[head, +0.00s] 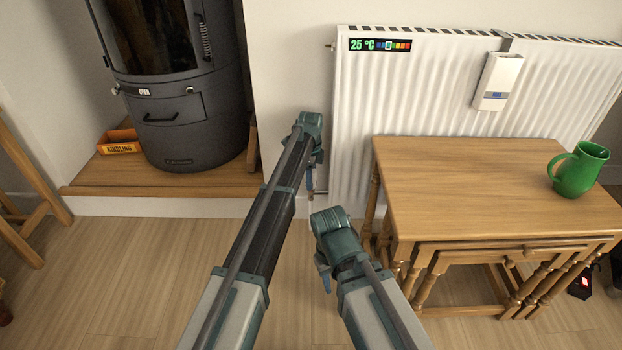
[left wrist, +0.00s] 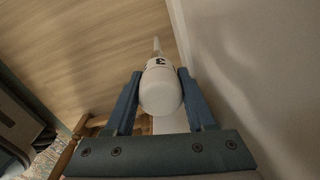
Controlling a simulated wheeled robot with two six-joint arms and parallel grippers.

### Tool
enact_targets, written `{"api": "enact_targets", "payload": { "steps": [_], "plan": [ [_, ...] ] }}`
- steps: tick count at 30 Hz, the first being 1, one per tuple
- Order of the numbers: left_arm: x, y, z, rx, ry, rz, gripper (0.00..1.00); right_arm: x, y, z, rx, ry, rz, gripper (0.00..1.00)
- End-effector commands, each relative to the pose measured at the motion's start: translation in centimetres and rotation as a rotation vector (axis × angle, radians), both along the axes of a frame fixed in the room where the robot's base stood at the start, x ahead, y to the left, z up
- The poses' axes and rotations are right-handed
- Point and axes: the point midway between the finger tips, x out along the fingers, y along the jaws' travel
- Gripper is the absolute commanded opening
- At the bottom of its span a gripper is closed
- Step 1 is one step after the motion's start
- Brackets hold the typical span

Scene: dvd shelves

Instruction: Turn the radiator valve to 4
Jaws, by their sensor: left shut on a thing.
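The white radiator valve (left wrist: 160,92) is between the two blue fingers of my left gripper (left wrist: 158,88) in the left wrist view. The gripper is shut on it, one finger on each side. A dark "3" shows on the valve's upper face. In the head view, my left gripper (head: 310,185) reaches down beside the left end of the white radiator (head: 420,90); the valve is hidden there behind my arm. My right gripper (head: 325,275) is lower, in front of the wooden table, with its fingers mostly hidden by my wrist.
Nested wooden tables (head: 470,170) stand close on the right, with a green jug (head: 578,170) on top. A dark stove (head: 180,80) stands on a wooden platform (head: 150,184) at the left, beside an orange kindling box (head: 120,147). The floor in front is clear.

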Motion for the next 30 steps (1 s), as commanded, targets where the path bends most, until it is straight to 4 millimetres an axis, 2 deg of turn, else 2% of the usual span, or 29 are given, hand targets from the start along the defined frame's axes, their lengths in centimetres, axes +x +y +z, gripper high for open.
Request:
{"api": "enact_targets", "payload": {
  "steps": [30],
  "plan": [
    [-0.02, -0.01, -0.01, 0.001, 0.001, 0.952, 0.00, 0.00, 0.00, -0.01, 0.000, 0.000, 0.000, 0.40]
  ]
}}
